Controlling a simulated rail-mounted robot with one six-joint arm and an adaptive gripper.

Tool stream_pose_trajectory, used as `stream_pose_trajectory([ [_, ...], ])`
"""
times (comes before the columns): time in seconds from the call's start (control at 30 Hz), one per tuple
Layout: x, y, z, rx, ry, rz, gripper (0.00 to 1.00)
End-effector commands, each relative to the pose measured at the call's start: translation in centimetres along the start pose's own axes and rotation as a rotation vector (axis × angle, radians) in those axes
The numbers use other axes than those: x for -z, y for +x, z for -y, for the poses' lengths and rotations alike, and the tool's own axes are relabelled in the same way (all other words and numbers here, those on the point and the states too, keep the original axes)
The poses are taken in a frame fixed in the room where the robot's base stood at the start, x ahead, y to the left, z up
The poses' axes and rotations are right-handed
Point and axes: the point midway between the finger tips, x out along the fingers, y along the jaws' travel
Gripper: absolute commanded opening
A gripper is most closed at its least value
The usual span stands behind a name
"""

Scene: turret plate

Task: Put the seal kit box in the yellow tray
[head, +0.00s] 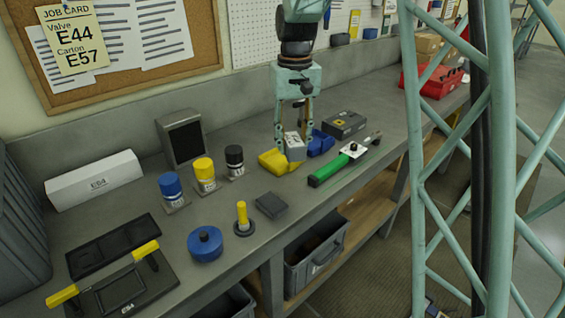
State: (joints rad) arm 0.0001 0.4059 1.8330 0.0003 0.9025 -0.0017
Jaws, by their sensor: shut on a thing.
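My gripper (293,134) points down over the bench and is shut on a small grey box with a pale top, which I take for the seal kit box (296,151). The box is at the yellow tray (270,159), overlapping the tray's right part in the head view. I cannot tell whether the box touches the tray floor or hangs just above it. Part of the box is hidden by my fingers.
A blue tray (321,141) stands close on the right, with a dark box (344,123) behind it. A green-handled tool (329,171) lies in front. Capped bottles (204,174) stand to the left, with a dark block (271,205) nearer the front edge.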

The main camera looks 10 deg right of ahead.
Motion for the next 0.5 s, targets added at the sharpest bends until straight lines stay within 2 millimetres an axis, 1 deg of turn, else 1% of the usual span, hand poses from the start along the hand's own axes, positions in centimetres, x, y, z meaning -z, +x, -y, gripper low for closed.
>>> stream_pose_trajectory([
  [0.27,0.7,-0.1,0.0,0.0,-0.064,0.0,0.18],
  [0.5,2.2,0.1,-0.1,0.0,-0.234,0.0,0.18],
])
